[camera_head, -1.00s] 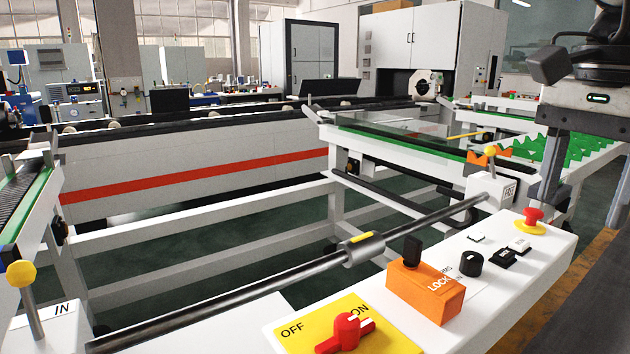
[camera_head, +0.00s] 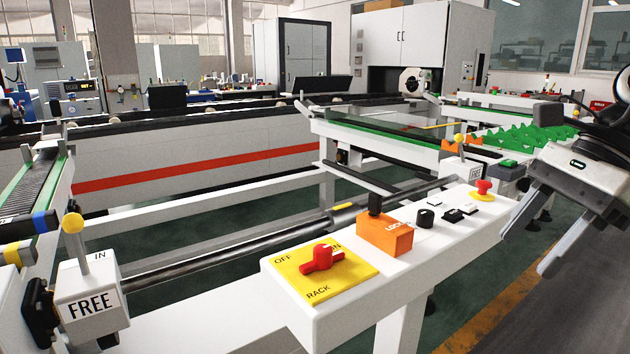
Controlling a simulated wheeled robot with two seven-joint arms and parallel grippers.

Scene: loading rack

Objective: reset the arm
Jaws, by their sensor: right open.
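My right gripper (camera_head: 527,238) is at the right edge of the head view. Its two grey fingers are spread apart with nothing between them, over the dark floor to the right of the white control panel (camera_head: 340,312). It touches nothing that I can see. My left gripper does not show.
The panel carries a red rotary switch (camera_head: 322,257) on a yellow plate, an orange lock block (camera_head: 385,235), black knobs and a red emergency button (camera_head: 484,187). A yellow-knobbed lever (camera_head: 73,223) stands on a box marked FREE at left. A dark bar (camera_head: 215,259) runs behind the panel.

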